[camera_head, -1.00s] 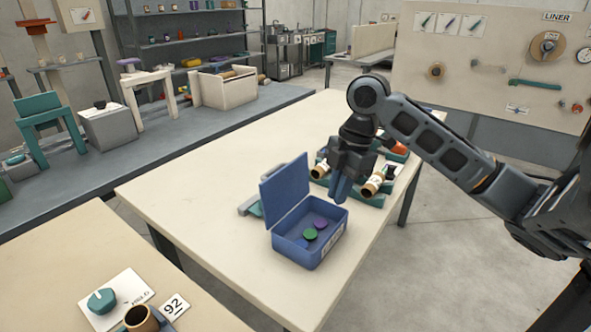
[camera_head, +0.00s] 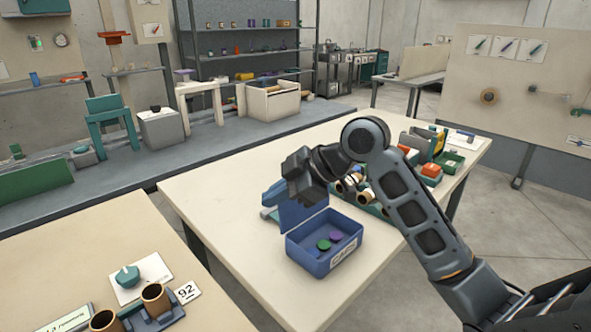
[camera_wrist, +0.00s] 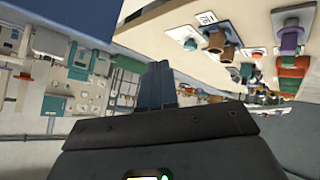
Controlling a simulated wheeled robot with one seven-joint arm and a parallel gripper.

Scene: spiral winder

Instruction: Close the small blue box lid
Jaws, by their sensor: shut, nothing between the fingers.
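The small blue box (camera_head: 325,262) sits on the pale table with its front label facing me. Its lid (camera_head: 298,214) stands raised at the back edge, and my gripper hides part of its top. A green cap (camera_head: 324,245) and a purple cap (camera_head: 336,237) lie inside. My gripper (camera_head: 274,193) is just above and behind the lid, its fingers pointing down to the left. I cannot tell whether it touches the lid.
A row of brown rolls (camera_head: 345,187) in a green tray lies behind my arm, with a yellow and dark tool (camera_head: 430,142) further back. A nearer table (camera_head: 90,250) holds brown cups and a "92" card. The table left of the box is mostly clear.

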